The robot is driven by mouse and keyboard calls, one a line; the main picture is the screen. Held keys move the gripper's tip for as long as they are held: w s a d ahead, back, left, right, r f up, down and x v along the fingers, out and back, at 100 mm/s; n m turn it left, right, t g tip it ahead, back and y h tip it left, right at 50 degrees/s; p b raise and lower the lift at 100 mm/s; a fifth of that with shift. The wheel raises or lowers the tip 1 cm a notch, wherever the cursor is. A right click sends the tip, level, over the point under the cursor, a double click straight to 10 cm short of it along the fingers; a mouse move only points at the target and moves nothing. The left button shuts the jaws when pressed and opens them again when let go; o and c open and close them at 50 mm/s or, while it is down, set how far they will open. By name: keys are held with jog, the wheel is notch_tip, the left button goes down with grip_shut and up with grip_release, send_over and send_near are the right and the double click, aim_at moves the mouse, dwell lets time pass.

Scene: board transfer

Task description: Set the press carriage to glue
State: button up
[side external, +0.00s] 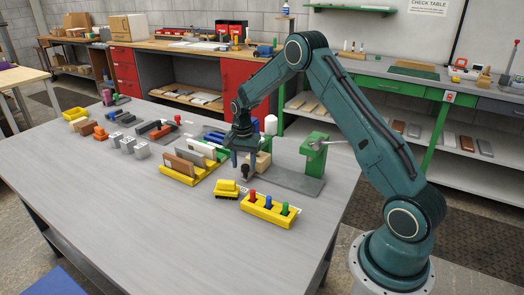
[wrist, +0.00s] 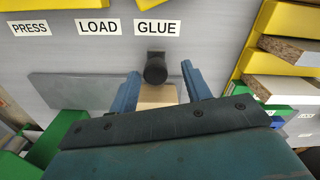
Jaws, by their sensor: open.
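The press (side external: 314,155) is a green stand at the right end of a grey base plate (side external: 296,181); the plate also shows in the wrist view (wrist: 75,92). The carriage shows as a pale wooden block (wrist: 157,97) with a dark round knob (wrist: 155,70) in front. The knob lines up with the GLUE label (wrist: 157,27), right of the LOAD (wrist: 99,27) and PRESS (wrist: 30,29) labels. My gripper (wrist: 160,73) is open, its blue fingers apart on either side of the knob and block. In the side view my gripper (side external: 243,162) hangs low over the plate's left end. Contact with the knob cannot be told.
A yellow holder (side external: 266,213) with red, blue and green pegs and a small yellow block (side external: 226,188) stand in front. A yellow rack (side external: 180,177) of boards is to the left. Grey blocks (side external: 128,144) and other parts lie farther left. The table front is clear.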

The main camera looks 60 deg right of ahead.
jog(key=shift+r, duration=0.1)
notch_tip(320, 180, up, 14)
jog(key=shift+f, duration=0.2)
dwell(0.5)
jog(key=shift+r, duration=0.1)
jog(key=s+a+r+n+t, duration=0.3)
jog(key=s+a+r+n, duration=0.4)
jog(key=s+a+r, duration=0.65)
jog(key=s+a+n+t, duration=0.1)
jog(key=s+a+n, duration=0.2)
jog(key=s, duration=0.6)
jog(key=s+a+f+n+t, duration=0.1)
jog(key=s+a+n, duration=0.2)
jog(key=s, duration=0.6)
jog(key=shift+s+f+n+t, duration=0.25)
jog(key=shift+s+n+t, duration=0.1)
jog(key=shift+n, duration=0.65)
